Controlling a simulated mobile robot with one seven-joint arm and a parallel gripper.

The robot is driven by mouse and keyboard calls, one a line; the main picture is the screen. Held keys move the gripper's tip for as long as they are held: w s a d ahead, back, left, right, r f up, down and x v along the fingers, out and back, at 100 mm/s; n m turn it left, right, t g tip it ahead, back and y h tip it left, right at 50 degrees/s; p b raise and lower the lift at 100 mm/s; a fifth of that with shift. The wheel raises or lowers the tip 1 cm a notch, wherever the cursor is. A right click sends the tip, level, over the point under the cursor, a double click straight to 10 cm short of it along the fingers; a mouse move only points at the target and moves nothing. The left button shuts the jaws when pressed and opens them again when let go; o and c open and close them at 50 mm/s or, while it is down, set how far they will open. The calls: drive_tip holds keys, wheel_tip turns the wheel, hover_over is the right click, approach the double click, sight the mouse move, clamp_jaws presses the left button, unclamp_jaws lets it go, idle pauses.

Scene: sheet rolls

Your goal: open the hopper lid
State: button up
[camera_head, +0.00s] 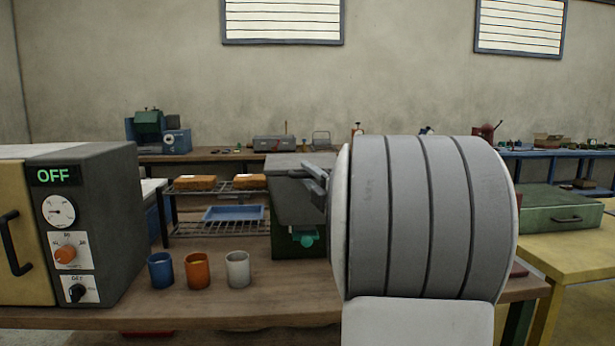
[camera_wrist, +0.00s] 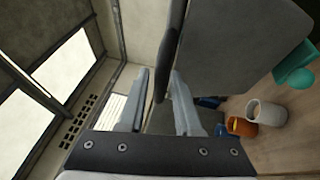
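The hopper is a dark green and grey box (camera_head: 285,230) on the wooden bench, with a teal knob (camera_head: 306,239) low on its front. Its grey lid (camera_head: 295,164) looks closed, and the right side is hidden by my arm. In the wrist view the grey panel (camera_wrist: 230,45) fills the upper right, with the teal knob (camera_wrist: 293,66) beyond it. My gripper (camera_head: 316,182) is at the hopper's upper right. Its fingers (camera_wrist: 160,85) are apart, with a dark edge or handle (camera_wrist: 171,45) between them. I cannot tell whether they touch it.
A blue cup (camera_head: 161,271), an orange cup (camera_head: 197,271) and a white cup (camera_head: 237,269) stand left of the hopper. A wire rack (camera_head: 190,230) with a blue tray is behind them. An oven-like machine (camera_head: 110,225) reading OFF stands far left.

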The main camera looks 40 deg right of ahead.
clamp_jaws()
idle(1.1)
